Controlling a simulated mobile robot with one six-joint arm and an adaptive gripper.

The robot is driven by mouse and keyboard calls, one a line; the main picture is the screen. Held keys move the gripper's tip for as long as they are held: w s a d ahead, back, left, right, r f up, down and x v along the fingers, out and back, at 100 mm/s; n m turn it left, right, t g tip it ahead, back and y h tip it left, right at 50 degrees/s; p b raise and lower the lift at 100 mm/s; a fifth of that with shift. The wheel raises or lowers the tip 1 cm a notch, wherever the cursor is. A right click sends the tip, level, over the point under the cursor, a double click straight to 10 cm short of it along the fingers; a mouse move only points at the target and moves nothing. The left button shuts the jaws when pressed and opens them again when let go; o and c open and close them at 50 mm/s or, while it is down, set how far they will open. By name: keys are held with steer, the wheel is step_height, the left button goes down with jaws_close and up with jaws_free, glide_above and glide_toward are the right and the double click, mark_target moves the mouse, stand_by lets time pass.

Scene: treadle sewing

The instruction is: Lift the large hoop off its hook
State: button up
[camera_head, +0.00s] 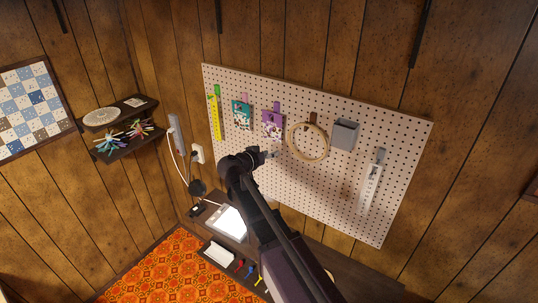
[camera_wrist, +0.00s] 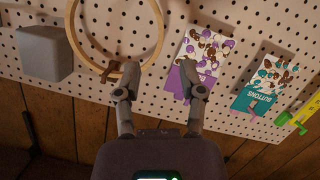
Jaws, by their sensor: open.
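The large hoop (camera_head: 327,146) is a round, light wooden ring hanging flat against the white pegboard, right of the purple packet. Its hook (camera_head: 313,117) is a small brown piece at the hoop's top. In the wrist view the hoop (camera_wrist: 160,28) is at upper left, with the hook (camera_wrist: 112,70) at its lower rim. My gripper (camera_head: 268,155) is left of the hoop, near the board. In the wrist view my gripper (camera_wrist: 160,80) is open and empty. One finger overlaps the picture near the hoop's rim; contact cannot be told. The other finger lies over the purple packet.
The pegboard (camera_head: 285,185) also holds a purple packet (camera_head: 273,124), a teal packet (camera_head: 242,115), a yellow-green ruler (camera_head: 215,115), a grey bin (camera_head: 344,135) and a clear ruler (camera_head: 372,185). A table with a lit white panel (camera_head: 229,222) stands below.

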mark_target(290, 145)
steer(key=shift+b+x, duration=1.85)
steer(key=shift+x, duration=4.9)
jaws_close()
steer(key=shift+r+p, duration=0.3)
steer(key=shift+p, duration=0.1)
steer(key=shift+r+p, duration=0.65)
steer(key=shift+r, duration=0.05)
steer(key=shift+s+a, duration=0.1)
steer(key=s+a, duration=0.5)
steer(key=s, duration=0.3)
steer(key=shift+a, duration=0.3)
